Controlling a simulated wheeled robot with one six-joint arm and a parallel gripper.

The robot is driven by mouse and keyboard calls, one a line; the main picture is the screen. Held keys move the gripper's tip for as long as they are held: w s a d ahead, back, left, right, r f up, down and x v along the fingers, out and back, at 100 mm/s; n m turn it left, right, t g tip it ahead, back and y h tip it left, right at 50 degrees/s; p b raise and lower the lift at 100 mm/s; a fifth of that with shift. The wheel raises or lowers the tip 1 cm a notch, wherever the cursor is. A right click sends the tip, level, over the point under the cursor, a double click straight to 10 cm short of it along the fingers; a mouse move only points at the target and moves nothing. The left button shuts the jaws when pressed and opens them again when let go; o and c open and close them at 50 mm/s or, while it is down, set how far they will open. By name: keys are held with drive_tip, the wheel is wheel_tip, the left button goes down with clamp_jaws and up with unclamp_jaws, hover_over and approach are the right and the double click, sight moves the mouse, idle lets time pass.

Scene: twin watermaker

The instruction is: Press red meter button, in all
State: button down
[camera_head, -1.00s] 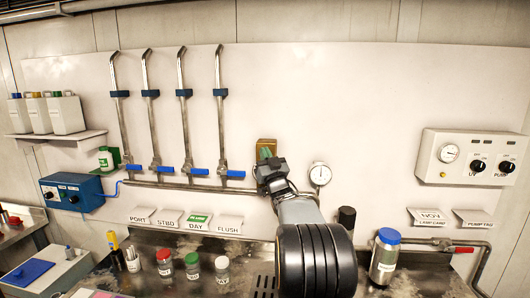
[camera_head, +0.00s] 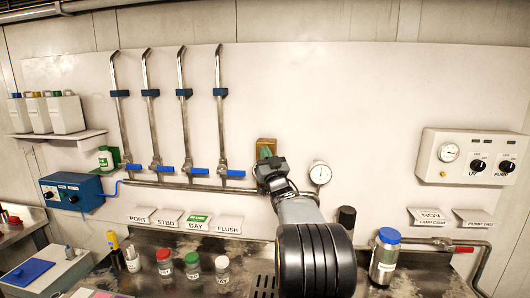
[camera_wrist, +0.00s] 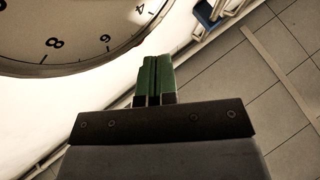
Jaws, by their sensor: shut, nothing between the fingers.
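I cannot make out a red meter button in either view. My gripper (camera_head: 266,154) is in front of the wall panel, by a small brass-coloured block (camera_head: 267,143) that it partly covers. Its green fingers are together and empty; they also show in the wrist view (camera_wrist: 154,60). A round white dial gauge (camera_head: 320,174) is on the wall just right of my gripper. A large dial with black numerals (camera_wrist: 60,35) fills the upper left of the wrist view, beside the fingers. I cannot tell whether the fingers touch anything.
Blue-handled taps (camera_head: 228,172) line the wall to the left, with a blue box (camera_head: 70,191) further left. A control box with knobs (camera_head: 470,158) is at right. Jars (camera_head: 222,271) and a blue-capped bottle (camera_head: 385,258) stand on the metal counter (camera_head: 400,285). The upper wall is clear.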

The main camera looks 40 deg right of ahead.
drive_tip(key=shift+w+d, duration=0.2)
drive_tip(key=shift+w+d, duration=0.3)
drive_tip(key=shift+w, duration=0.05)
idle(0.9)
drive_tip(key=shift+s+a+b, duration=0.1)
drive_tip(key=shift+b, duration=0.4)
drive_tip(key=shift+s+a+b, duration=0.5)
drive_tip(key=shift+s+b, duration=0.05)
drive_tip(key=shift+b, duration=0.2)
drive_tip(key=shift+s+a+b, duration=1.75)
drive_tip(key=shift+s+b, duration=0.05)
drive_tip(key=shift+b, duration=0.45)
